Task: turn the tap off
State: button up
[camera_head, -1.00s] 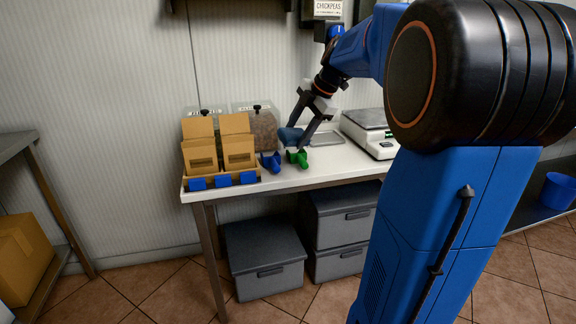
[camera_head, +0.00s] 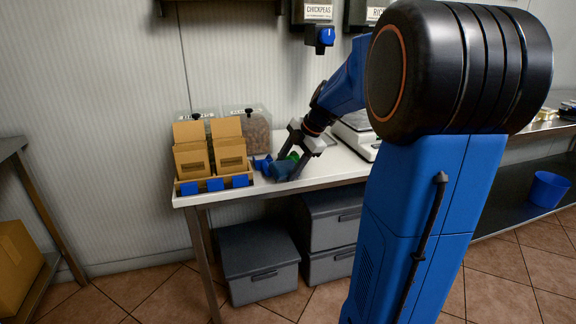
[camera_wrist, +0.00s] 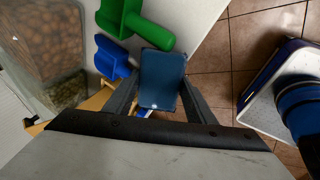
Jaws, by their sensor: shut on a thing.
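My gripper (camera_head: 284,172) is low over the front of the white counter, shut on a dark blue block-like thing (camera_wrist: 161,72). The held thing is also seen in the camera_head view (camera_head: 281,170), partly hidden by the fingers. A dispenser labelled CHICKPEAS (camera_head: 318,12) hangs on the wall at the top, with a blue tap knob (camera_head: 326,36) on its dark spout. My gripper is well below the tap and apart from it. Whether the tap is open or closed cannot be told.
A blue scoop (camera_head: 262,165) and a green scoop (camera_head: 292,157) lie close to my gripper. Brown card boxes (camera_head: 190,152) stand in a tray at the counter's left, before clear bins (camera_head: 254,124). A scale (camera_head: 356,136) stands to the right, partly hidden by my arm.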

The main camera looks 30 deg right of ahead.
jog(key=o, duration=0.9)
jog(key=shift+o, duration=0.2)
jog(key=v, duration=1.2)
